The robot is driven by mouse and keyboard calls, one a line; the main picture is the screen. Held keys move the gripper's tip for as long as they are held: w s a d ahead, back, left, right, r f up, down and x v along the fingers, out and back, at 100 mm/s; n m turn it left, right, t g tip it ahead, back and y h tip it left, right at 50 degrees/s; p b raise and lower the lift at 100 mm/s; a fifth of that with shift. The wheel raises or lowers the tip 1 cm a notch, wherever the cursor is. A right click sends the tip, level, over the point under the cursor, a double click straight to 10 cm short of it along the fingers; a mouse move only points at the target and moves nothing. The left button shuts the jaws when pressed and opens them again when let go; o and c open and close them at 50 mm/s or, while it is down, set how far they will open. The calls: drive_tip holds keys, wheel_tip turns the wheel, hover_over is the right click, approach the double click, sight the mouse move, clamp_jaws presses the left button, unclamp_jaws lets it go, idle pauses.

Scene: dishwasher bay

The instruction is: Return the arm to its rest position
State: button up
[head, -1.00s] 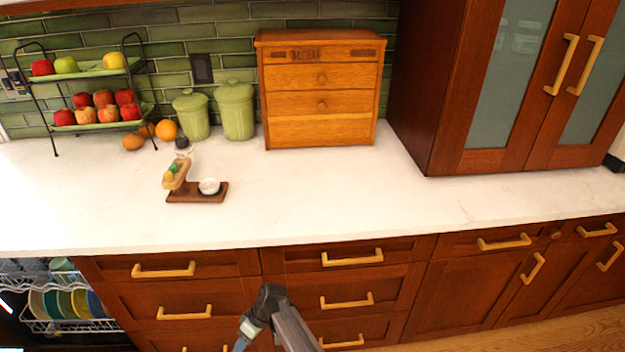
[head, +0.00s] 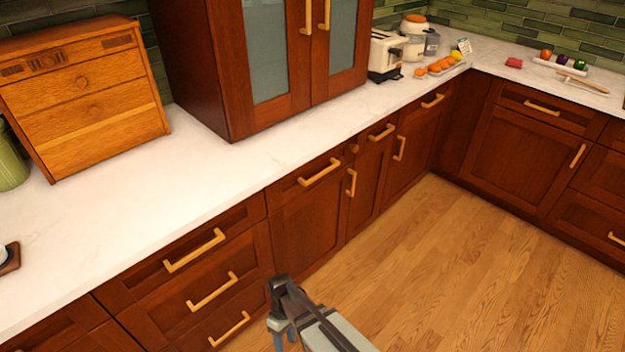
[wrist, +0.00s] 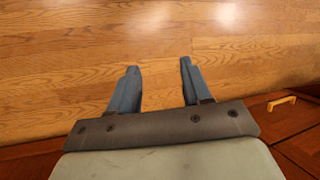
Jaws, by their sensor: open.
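My gripper (wrist: 159,82) is open and empty in the wrist view, its two blue-grey fingers apart and pointing over the wooden floor. In the head view my gripper (head: 284,340) is low at the bottom, in front of the lower drawers, with its fingers pointing down. My arm reaches in from the bottom edge of that view, folded low and below the counter top. Nothing is between the fingers.
Drawer fronts with handles (head: 212,291) stand beside my gripper. The wooden floor (head: 440,270) is clear.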

drive_tip(key=s+d+f+m, duration=0.2)
drive_tip(key=s+d, duration=0.3)
drive_tip(key=d, duration=0.3)
drive_tip(key=s+d+f+m+g, duration=0.1)
drive_tip(key=s+d+f+m, duration=0.1)
drive_tip(key=s+d+m, duration=0.3)
drive_tip(key=s+d+f+m, duration=0.2)
drive_tip(key=s+d, duration=0.5)
drive_tip(key=d, duration=0.6)
drive_tip(key=shift+s+d+m+g+y, duration=0.2)
drive_tip(key=shift+s+m+g+y, duration=0.15)
drive_tip(key=shift+m, duration=0.55)
drive_tip(key=shift+w, duration=0.1)
